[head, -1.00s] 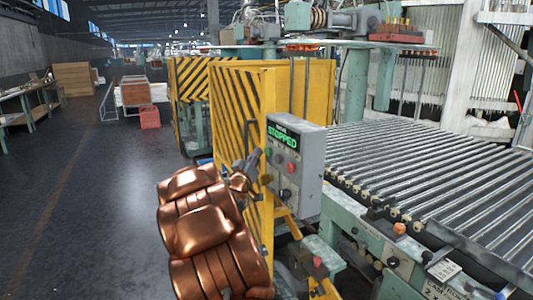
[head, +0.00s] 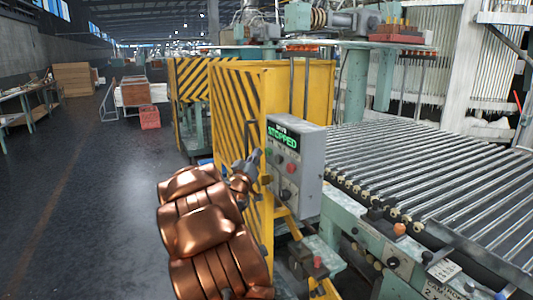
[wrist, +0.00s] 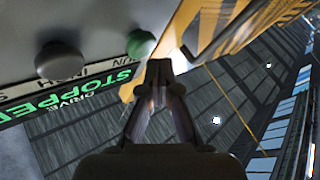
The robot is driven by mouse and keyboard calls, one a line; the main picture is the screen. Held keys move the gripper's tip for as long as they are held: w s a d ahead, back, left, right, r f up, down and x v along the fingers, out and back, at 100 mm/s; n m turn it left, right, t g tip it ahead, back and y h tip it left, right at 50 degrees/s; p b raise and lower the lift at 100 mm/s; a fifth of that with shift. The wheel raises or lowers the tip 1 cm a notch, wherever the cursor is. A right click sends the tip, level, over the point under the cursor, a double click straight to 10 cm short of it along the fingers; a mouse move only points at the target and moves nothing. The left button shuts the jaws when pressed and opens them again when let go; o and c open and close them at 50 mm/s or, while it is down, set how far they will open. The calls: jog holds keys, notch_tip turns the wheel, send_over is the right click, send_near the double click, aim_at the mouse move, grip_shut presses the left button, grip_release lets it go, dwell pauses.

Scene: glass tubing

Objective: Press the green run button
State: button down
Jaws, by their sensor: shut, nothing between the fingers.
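The grey control box (head: 311,158) is mounted beside the yellow guard, with a display (head: 282,137) reading STOPPED in green letters. The green run button (wrist: 141,43) shows at the top of the wrist view, beside a label partly reading RUN. In the head view I cannot make it out; my gripper is near that side of the panel. My gripper (head: 255,157) is shut and empty, left of the box. In the wrist view its fingertips (wrist: 158,70) appear just below and right of the green button; I cannot tell whether they touch it.
A red button (head: 291,168) and a dark knob (head: 286,194) are on the panel. The striped yellow guard (head: 232,110) stands close to my gripper. A roller conveyor (head: 420,170) is at right; open floor (head: 90,200) is at left.

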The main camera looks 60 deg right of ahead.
dwell(0.4)
jog(key=shift+s+d, duration=0.2)
jog(key=shift+d, duration=0.15)
